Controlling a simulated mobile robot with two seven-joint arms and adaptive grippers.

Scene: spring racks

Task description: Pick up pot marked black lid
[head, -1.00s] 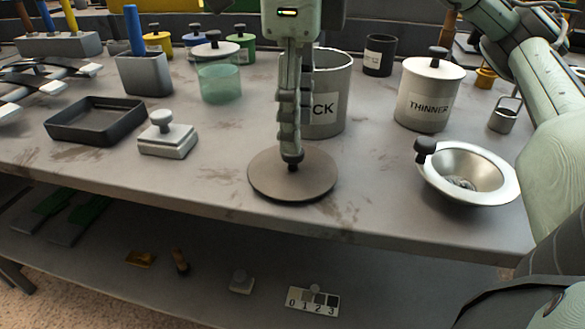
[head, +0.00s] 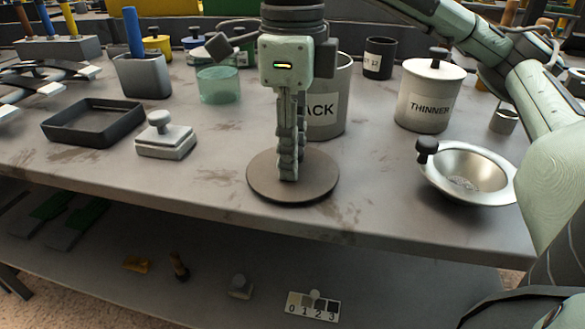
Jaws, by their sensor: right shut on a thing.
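The lid (head: 262,183) is a flat grey-brown disc at the front of the bench, level, on the bench top or barely above it; I cannot tell which. My right gripper (head: 289,172) points down over its middle, its fingers shut on the lid's knob, which they hide. The pot (head: 335,117) stands behind the gripper. It is a grey can with a partly hidden label ending in "ACK", and the gripper covers its left side and part of its top. My left gripper is not in view.
A pot labelled THINNER (head: 425,112) with a white lid and a metal funnel bowl (head: 437,182) stand to the right. A black tray (head: 95,140), a white knobbed block (head: 165,145) and a green glass cup (head: 218,88) are left. The bench's front edge is close to the lid.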

